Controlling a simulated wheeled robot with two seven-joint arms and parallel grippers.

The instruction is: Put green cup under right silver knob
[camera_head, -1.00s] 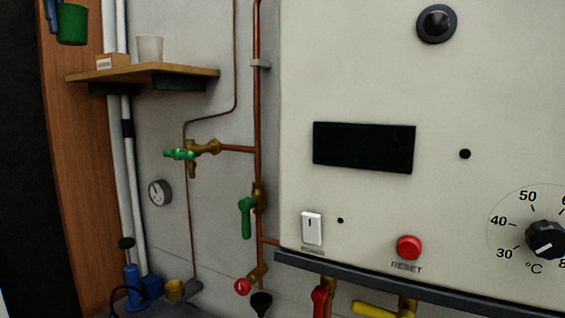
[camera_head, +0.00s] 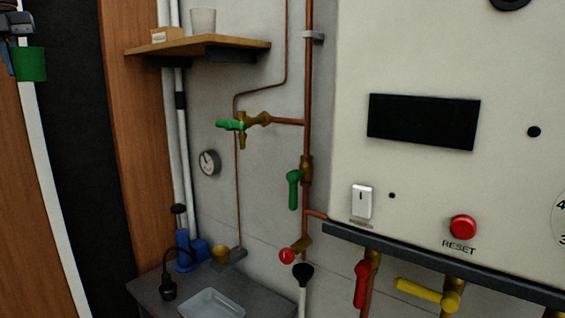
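A green cup (camera_head: 31,65) is in the air at the upper left edge of the picture, upright. My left gripper (camera_head: 13,58) is at the cup's left side, partly cut off by the picture edge, and appears closed on it. The far finger is hidden. I see no silver knob. The handles in view are a green tap (camera_head: 230,125), a green lever (camera_head: 294,190), a red knob (camera_head: 286,256), a red lever (camera_head: 361,284) and a yellow lever (camera_head: 425,291). My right gripper is out of view.
A wooden shelf (camera_head: 225,45) holds a white cup (camera_head: 203,22) and a small box (camera_head: 165,35). A black funnel (camera_head: 303,272) stands below the red knob.

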